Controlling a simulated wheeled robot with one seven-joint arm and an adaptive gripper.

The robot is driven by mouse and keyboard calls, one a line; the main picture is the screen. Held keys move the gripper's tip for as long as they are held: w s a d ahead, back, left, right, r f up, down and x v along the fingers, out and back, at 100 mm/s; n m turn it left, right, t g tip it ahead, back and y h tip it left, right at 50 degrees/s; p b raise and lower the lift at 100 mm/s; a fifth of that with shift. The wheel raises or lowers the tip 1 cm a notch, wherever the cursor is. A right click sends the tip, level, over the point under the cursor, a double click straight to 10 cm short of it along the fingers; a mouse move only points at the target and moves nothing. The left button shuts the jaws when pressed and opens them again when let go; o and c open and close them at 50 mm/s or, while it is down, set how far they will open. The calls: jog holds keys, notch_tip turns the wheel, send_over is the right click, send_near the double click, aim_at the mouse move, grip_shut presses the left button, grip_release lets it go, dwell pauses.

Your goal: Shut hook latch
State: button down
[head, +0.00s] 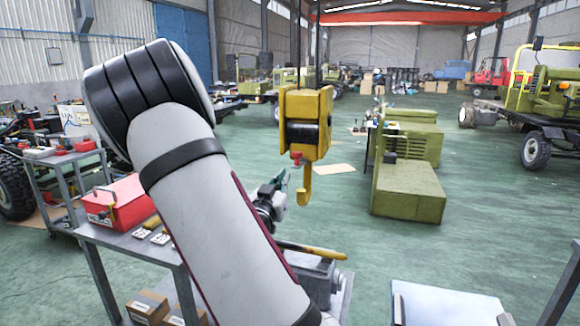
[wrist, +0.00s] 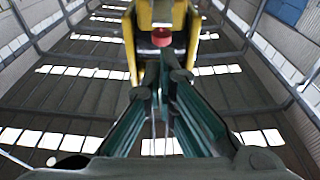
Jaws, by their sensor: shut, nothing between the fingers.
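A yellow crane hook block (head: 305,125) hangs in the middle of the head view, with a yellow hook (head: 305,187) below it. A small red part (head: 297,157), perhaps the latch, sits at the block's underside above the hook. In the wrist view the red part (wrist: 162,37) shows just beyond my fingertips, against the yellow block (wrist: 140,45). My gripper (head: 284,178) is left of the hook, pointing up, partly hidden by my arm. Its teal fingers (wrist: 165,68) are shut and empty. I cannot tell whether they touch the red part.
A grey cart (head: 130,245) with a red toolbox (head: 115,203) stands at the left. A bench vise (head: 313,272) is below the hook. A green machine (head: 408,190) stands to the right. The floor (head: 320,200) around the hook is mostly open.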

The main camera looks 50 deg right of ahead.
aim_at(297, 157)
jog(key=p+x, duration=0.1)
jog(key=x, duration=0.9)
jog(key=shift+s+f, duration=0.1)
jog(key=shift+f, duration=0.05)
